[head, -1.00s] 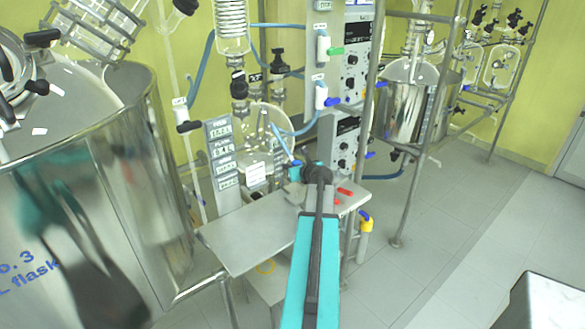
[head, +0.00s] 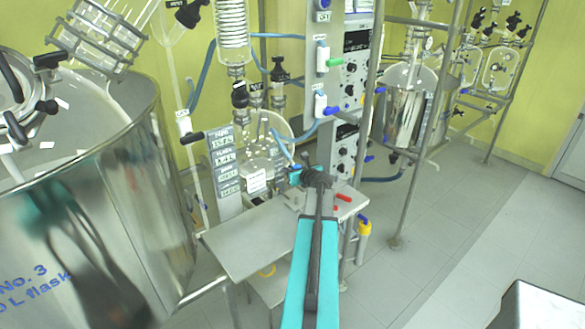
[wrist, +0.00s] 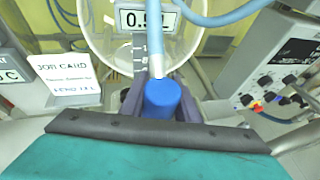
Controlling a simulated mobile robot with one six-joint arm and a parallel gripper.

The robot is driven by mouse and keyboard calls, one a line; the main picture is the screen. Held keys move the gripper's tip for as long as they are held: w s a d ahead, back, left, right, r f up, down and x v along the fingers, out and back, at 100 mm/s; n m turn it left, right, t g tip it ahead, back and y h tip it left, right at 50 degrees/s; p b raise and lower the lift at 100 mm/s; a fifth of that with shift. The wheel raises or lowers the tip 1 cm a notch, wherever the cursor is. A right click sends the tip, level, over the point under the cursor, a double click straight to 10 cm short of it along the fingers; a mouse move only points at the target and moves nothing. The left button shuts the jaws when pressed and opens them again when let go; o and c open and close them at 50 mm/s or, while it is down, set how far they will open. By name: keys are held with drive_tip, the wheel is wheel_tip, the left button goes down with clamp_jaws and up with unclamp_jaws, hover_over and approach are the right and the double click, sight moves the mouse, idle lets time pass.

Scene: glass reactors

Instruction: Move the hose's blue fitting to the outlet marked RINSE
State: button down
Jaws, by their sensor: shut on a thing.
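The hose's blue fitting (wrist: 162,100) is between the jaws of my gripper (wrist: 160,88) in the wrist view, with the pale blue hose (wrist: 168,45) rising from it. My gripper is shut on it. In the head view my gripper (head: 297,172) is above the back of the steel bench, in front of the glass vessel, and largely hides the fitting. White outlets stand on the grey panel, one with a green handle (head: 322,57) and one below with a blue handle (head: 321,104). Their small tags are too small for me to read, so I cannot tell which is RINSE.
A round glass vessel (head: 262,150) stands just behind my gripper. A job card (wrist: 68,80) is left of the fitting. The instrument rack (head: 355,75) rises to the right. A large steel tank (head: 90,235) fills the left. The steel bench top (head: 240,245) is partly bare.

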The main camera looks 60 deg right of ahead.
sight(293, 162)
drive_tip(key=shift+r, duration=0.4)
idle(0.4)
drive_tip(key=shift+r+p, duration=1.35)
drive_tip(key=shift+r, duration=0.1)
drive_tip(key=shift+r, duration=0.15)
wheel_tip(293, 162, down, 8)
drive_tip(key=b, duration=0.7)
drive_tip(key=shift+b, duration=0.4)
